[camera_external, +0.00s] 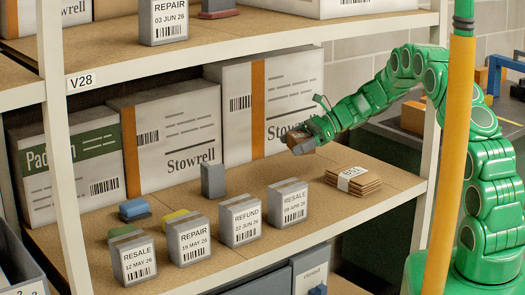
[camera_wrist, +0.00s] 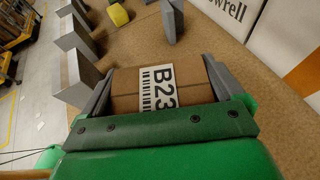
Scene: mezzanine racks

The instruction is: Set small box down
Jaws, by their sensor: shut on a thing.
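The small box is brown cardboard with a white label reading B23 and a barcode, clear in the wrist view (camera_wrist: 128,100). My gripper (camera_wrist: 158,88) is shut on it, with a grey finger along each side. In the external view my gripper (camera_external: 300,138) reaches in from the right over the middle shelf board (camera_external: 250,183), in front of the large Stowrell cartons. The small box shows there only as a small brown patch (camera_external: 302,147), partly covered by the fingers. It appears held above the board; the exact gap cannot be told.
Several grey label blocks (camera_external: 240,220) line the shelf's front edge. A bundled brown stack (camera_external: 352,181) lies right. A rack post (camera_external: 432,120) stands beside my arm. The board's middle is bare.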

